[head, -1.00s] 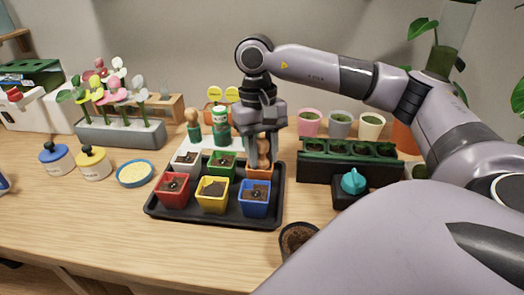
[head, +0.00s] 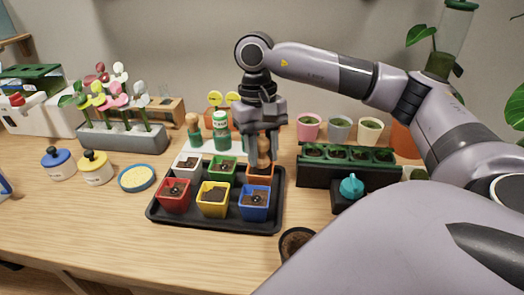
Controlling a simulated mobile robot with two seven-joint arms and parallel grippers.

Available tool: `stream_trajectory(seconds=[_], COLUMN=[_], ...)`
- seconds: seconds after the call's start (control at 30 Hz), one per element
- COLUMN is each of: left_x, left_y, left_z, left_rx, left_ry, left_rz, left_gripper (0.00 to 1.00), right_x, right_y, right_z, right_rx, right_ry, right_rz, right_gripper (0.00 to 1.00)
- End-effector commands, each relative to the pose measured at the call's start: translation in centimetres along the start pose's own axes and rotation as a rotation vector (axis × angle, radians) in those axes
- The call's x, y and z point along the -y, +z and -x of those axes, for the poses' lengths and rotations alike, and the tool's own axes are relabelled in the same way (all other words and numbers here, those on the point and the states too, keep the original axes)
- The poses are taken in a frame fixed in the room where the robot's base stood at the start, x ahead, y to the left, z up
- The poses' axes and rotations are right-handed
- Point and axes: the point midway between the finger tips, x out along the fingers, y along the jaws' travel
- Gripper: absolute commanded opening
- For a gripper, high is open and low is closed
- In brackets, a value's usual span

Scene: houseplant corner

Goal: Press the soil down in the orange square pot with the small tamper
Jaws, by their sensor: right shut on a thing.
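The orange square pot (head: 260,178) stands in the back right place of the black tray (head: 219,227). My right gripper (head: 264,148) is above this pot, pointing down, shut on the small wooden tamper (head: 264,155). The tamper is upright, and its lower end is at the pot's opening. I cannot tell whether it touches the soil, as the fingers and the pot rim hide part of it. My left gripper is not in view.
The tray also holds white (head: 188,163), green (head: 222,168), red (head: 175,196), yellow (head: 213,199) and blue (head: 254,203) pots with soil. A dark seedling tray (head: 345,175) and a teal-topped item (head: 351,186) stand to the right. Bottles (head: 220,130) stand behind. The front left table is clear.

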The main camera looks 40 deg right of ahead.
Motion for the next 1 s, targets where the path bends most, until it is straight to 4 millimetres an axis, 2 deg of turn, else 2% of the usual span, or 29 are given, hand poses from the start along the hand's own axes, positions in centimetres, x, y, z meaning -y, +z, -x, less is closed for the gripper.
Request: stream_trajectory(seconds=[0.03,0.53,1.0], left_x=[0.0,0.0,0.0], left_y=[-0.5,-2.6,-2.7], left_z=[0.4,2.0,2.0], left_rx=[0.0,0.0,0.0], left_ry=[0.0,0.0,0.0], left_rz=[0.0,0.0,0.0], left_gripper=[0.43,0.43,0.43], right_x=[0.0,0.0,0.0], right_y=[0.1,0.7,0.7], right_z=[0.8,4.7,4.9], right_rx=[0.0,-0.001,-0.002], right_ry=[-0.001,-0.001,-0.001], right_rz=[0.0,0.0,0.0], right_gripper=[0.04,0.04,0.04])
